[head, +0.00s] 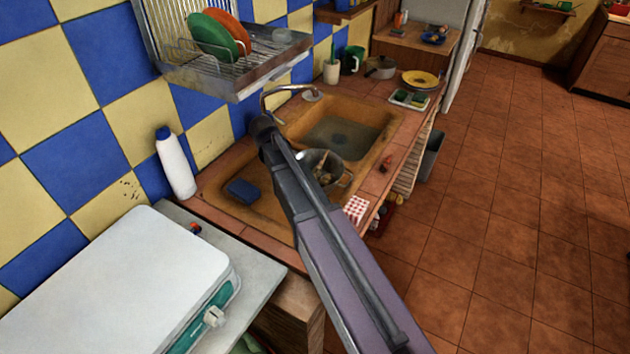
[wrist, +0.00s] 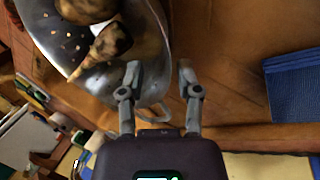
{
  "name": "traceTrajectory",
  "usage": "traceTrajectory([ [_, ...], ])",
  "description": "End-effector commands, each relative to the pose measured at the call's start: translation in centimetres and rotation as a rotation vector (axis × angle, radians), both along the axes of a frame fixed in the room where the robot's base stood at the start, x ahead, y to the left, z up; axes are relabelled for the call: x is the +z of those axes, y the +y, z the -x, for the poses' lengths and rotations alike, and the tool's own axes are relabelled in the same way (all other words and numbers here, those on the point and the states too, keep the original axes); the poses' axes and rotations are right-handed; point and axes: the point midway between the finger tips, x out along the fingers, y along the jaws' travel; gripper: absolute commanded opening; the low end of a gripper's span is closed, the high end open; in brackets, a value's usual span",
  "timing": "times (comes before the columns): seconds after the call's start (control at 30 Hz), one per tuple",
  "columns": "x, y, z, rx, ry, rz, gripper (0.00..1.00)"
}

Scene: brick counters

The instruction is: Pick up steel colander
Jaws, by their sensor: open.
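The steel colander (head: 341,168) sits in the near part of the brown sink, partly hidden behind my arm in the head view. It holds several brown, lumpy pieces that look like food. In the wrist view the colander (wrist: 60,42) fills the upper left, with its holes, rim and a wire handle showing. My gripper (wrist: 159,68) is open in the wrist view. Its left finger overlaps the colander's rim in the picture, and its right finger is beside it over brown sink surface. I cannot tell whether either finger touches. The gripper's fingers are hidden in the head view.
A blue sponge (head: 244,191) lies in the sink left of my arm. The tap (head: 290,90) arches behind. A white bottle (head: 175,163) stands at the wall, below and left of the dish rack (head: 235,65). A checked cloth (head: 356,208) lies at the front edge.

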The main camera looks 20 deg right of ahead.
Motion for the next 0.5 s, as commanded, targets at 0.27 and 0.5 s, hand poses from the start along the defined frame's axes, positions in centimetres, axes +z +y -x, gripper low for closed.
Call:
traceTrajectory([
  [0.27, -2.2, -0.4, 0.2, 0.0, 0.0, 0.0, 0.44],
  [0.5, -4.0, -0.9, 0.2, 0.0, 0.0, 0.0, 0.44],
])
